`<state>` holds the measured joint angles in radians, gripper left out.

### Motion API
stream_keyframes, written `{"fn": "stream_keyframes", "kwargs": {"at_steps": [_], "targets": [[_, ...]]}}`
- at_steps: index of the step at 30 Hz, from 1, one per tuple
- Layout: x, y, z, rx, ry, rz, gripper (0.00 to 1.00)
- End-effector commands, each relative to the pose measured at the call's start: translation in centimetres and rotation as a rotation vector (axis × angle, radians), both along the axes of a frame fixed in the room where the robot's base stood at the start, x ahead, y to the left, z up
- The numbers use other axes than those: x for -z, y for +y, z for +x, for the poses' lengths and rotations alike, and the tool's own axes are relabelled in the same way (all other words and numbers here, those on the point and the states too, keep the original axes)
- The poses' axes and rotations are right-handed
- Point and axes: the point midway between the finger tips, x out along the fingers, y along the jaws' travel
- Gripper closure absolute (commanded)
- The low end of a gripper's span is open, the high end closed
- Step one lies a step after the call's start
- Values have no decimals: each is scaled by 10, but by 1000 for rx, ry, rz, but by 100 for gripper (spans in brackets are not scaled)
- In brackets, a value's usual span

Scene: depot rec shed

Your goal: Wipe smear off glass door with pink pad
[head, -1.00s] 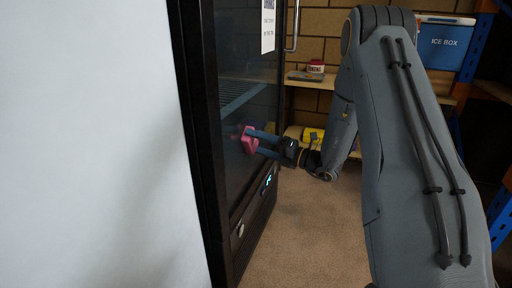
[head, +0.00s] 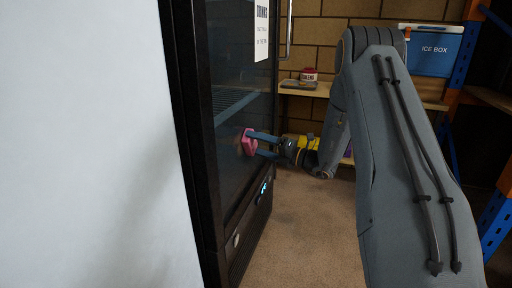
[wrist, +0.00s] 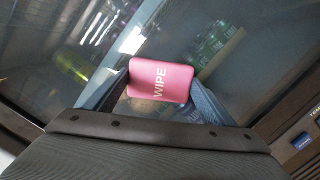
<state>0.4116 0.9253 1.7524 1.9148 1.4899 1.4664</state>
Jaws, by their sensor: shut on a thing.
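My gripper (head: 262,144) is shut on the pink pad (head: 248,142), one blue-grey finger on each side of it. The pad is at the glass door (head: 233,50) of the black drinks fridge, at or very near the pane; I cannot tell if it touches. In the wrist view the pad (wrist: 160,78) shows its face marked WIPE between my gripper's fingers (wrist: 160,92), with the glass (wrist: 255,60) behind it. I cannot make out a clear smear; a faint brownish tint beside the pad may be smear or reflection.
A white surface (head: 85,150) fills the left of the head view. A vertical handle (head: 289,28) runs up the door's far edge. Behind are a shelf (head: 305,88) with a small tin (head: 309,75), a blue ice box (head: 432,48) and blue racking. The carpet (head: 310,235) ahead is clear.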

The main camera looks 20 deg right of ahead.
Motion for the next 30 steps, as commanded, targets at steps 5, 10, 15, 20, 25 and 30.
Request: {"fn": "stream_keyframes", "kwargs": {"at_steps": [5,10,15,20,25,30], "targets": [[-1,4,0,-1,1,0,40],[-2,10,-9,-3,2,1,40],[-2,19,-21,-4,2,0,40],[-2,24,-30,-4,0,1,40],[-1,26,-33,-3,0,1,40],[-2,32,-43,-3,2,1,40]]}}
